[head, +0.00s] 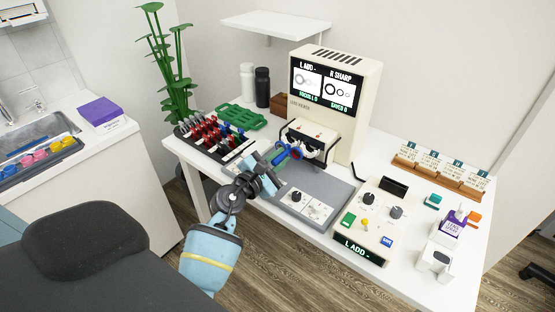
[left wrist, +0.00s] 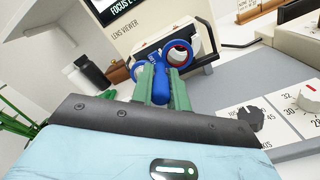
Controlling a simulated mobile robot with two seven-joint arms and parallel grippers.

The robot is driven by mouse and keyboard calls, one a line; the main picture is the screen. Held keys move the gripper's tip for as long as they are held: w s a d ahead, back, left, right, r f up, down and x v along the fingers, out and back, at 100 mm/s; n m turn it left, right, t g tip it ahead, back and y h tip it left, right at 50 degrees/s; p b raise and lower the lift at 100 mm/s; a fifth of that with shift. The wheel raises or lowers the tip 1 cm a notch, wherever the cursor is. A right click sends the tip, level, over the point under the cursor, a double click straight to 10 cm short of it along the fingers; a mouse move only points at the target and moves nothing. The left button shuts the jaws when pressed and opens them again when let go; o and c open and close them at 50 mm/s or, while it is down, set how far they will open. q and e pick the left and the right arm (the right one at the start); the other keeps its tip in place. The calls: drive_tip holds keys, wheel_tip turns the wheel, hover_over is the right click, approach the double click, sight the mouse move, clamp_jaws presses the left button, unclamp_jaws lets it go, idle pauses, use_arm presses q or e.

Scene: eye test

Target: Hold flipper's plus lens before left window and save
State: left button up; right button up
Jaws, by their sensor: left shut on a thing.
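My left gripper (head: 275,160) is shut on the flipper (head: 291,150), which has a blue handle and ring-shaped lens holders. In the left wrist view the green fingers (left wrist: 167,92) clasp the blue handle (left wrist: 160,84). A blue ring and a ring with red inside (left wrist: 180,52) stand in front of the lens viewer (left wrist: 150,40). The rings partly cover its windows; I cannot tell which lens is at which window. The viewer's screen (head: 323,84) reads L ADD -, R SHARP and SAVED 0. The blue save button (head: 387,240) is on the control box (head: 362,222). My right gripper is out of view.
A rack of red and black lens holders (head: 208,133) and a green tray (head: 240,117) stand left of the viewer. A grey panel with dials (head: 312,183) lies in front. Cards on a wooden stand (head: 438,172) and small bottles (head: 453,222) are at the right.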

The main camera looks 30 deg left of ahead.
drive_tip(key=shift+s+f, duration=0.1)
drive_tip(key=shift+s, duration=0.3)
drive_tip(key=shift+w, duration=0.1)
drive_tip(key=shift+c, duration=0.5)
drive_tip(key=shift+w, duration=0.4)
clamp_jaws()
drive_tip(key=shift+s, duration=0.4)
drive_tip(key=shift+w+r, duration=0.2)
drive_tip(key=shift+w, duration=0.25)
